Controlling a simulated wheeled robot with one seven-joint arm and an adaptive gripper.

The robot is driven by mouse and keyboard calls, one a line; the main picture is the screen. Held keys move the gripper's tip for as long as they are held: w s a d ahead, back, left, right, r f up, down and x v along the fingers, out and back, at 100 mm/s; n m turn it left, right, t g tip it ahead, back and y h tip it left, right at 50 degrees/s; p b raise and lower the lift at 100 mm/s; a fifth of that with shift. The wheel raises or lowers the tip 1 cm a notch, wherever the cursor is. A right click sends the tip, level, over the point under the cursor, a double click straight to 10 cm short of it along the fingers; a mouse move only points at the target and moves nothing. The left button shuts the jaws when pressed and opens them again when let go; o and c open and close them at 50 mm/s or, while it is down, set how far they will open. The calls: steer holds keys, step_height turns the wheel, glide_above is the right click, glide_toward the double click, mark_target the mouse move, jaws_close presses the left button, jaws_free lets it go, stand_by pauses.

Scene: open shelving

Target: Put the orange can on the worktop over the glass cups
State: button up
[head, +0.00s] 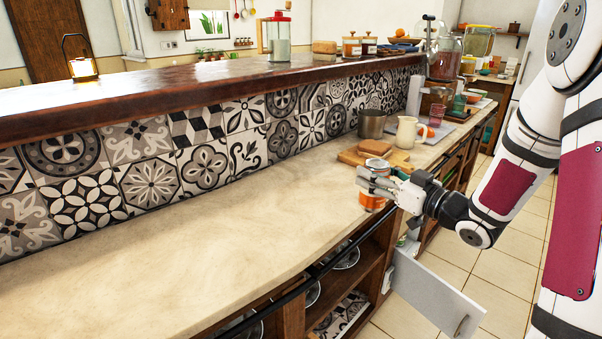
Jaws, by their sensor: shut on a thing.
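My gripper (366,181), on the arm reaching in from the right, is shut on the orange can (372,202). The can is upright at the front edge of the pale worktop (190,240); I cannot tell whether its base touches the top. The fingers cover part of the can. Clear glassware (346,260), perhaps the glass cups, shows in the open shelving below the front edge. The worktop overhang and dark rail hide much of it.
A wooden board (388,158), a metal pot (372,124) and a cream jug (407,132) stand beyond the can. A light cabinet door (435,295) hangs open below. The worktop's left and middle are clear, backed by a tiled wall (150,185).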

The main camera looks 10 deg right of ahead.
steer(key=shift+w+r, duration=0.25)
steer(key=shift+r, duration=0.45)
steer(key=shift+w+a+r, duration=0.1)
steer(key=shift+w, duration=0.25)
steer(key=shift+w+a+f+b, duration=0.3)
steer(key=shift+w+a+f, duration=0.55)
steer(key=shift+w+a, duration=1)
steer(key=shift+w+a+f+b, duration=0.3)
steer(key=shift+w+a+f, duration=0.7)
steer(key=shift+w, duration=1.3)
steer(key=shift+w+a+f+b, duration=0.3)
steer(key=shift+w+a+f, duration=0.35)
steer(key=shift+w+a, duration=1.3)
steer(key=shift+w+d, duration=0.15)
steer(key=shift+d, duration=0.05)
steer(key=shift+f, duration=0.2)
steer(key=o, duration=1.5)
